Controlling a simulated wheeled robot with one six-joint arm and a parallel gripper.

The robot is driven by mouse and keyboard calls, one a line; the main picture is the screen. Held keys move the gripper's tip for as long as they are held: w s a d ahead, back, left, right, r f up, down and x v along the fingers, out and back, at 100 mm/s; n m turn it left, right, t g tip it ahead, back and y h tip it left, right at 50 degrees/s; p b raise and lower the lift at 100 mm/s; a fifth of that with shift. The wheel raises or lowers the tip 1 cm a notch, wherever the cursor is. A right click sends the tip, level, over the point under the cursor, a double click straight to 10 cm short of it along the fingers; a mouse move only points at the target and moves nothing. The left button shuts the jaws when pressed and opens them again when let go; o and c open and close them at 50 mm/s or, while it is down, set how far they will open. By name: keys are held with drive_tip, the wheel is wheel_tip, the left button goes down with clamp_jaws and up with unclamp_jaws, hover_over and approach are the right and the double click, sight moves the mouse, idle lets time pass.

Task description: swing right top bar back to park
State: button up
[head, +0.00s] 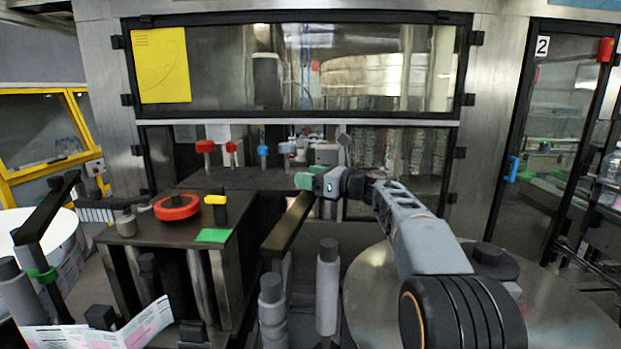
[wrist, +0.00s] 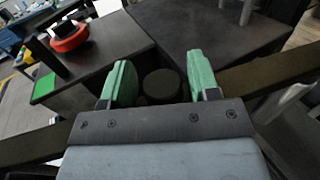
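The right top bar (head: 289,222) is a long dark brown bar in the middle of the head view, slanting from lower left to upper right. Its upper end lies under my gripper (head: 304,180). In the wrist view the bar (wrist: 270,72) shows on both sides of my gripper (wrist: 160,72), and the gripper's body hides its middle. The green fingers are spread apart. A dark round knob (wrist: 162,84) stands between them, with a narrow gap visible on each side. Whether the knob is fixed to the bar cannot be told.
A dark machine block (head: 165,243) with a red ring (head: 177,207), a yellow-topped handle (head: 216,207) and a green patch (head: 214,236) stands left of the bar. Grey posts (head: 328,290) rise in front. A round plate (head: 370,300) lies at right under my arm.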

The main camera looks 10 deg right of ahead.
drive_tip(key=shift+o, duration=0.4)
drive_tip(key=shift+d+f, duration=0.1)
drive_tip(key=shift+d, duration=0.05)
drive_tip(key=shift+s+d, duration=0.2)
drive_tip(key=shift+d, duration=0.05)
drive_tip(key=b+v, duration=0.4)
drive_tip(key=v, duration=0.9)
